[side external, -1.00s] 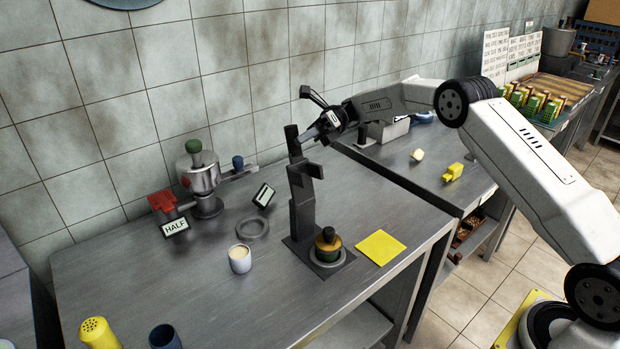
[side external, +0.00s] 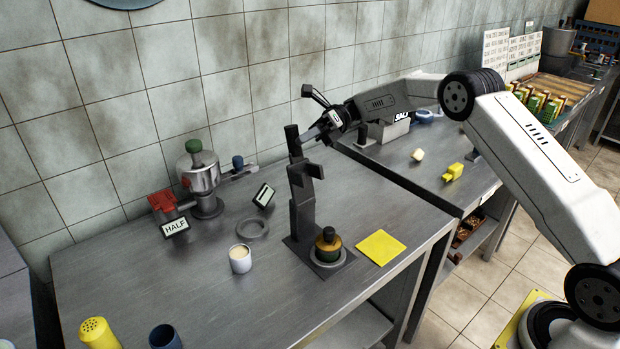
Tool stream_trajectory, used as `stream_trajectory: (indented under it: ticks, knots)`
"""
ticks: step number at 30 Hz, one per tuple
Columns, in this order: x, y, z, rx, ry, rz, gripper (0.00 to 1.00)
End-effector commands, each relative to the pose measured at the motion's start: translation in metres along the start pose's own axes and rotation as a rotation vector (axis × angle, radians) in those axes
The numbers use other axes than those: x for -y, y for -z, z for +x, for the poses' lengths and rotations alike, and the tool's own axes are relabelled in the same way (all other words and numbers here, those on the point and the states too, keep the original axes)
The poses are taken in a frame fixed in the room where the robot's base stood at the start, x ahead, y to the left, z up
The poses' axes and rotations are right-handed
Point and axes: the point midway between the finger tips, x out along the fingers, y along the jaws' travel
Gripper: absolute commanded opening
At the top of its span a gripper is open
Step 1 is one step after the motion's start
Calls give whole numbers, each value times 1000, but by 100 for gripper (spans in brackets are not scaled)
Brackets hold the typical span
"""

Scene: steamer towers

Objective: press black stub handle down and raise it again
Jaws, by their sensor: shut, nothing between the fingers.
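A dark press stand (side external: 303,220) rises from a square base in the middle of the steel table. A black stub handle (side external: 292,141) stands upright at its top. My gripper (side external: 306,136) is shut and empty, with its tip right beside the stub handle on the right. I cannot tell whether they touch. Below the stand's projecting bracket, a round piece with a brass-coloured band, black knob and green lower part (side external: 327,241) sits on a ring at the base.
A yellow square (side external: 380,247) lies right of the stand. A white cup (side external: 240,259), a grey ring (side external: 253,228) and a metal pot (side external: 198,172) stand to the left. A box marked SALT (side external: 388,128) is behind my arm on the adjoining table.

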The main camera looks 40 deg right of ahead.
Motion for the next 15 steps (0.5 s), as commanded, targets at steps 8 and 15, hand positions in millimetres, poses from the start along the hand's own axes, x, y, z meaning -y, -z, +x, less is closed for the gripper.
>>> stream_trajectory:
  ticks: [8, 15]
  knots:
    - [-14, 9, 4, -4, -4, 5, 0]
    - [-24, 16, 7, -6, -8, 7, 0]
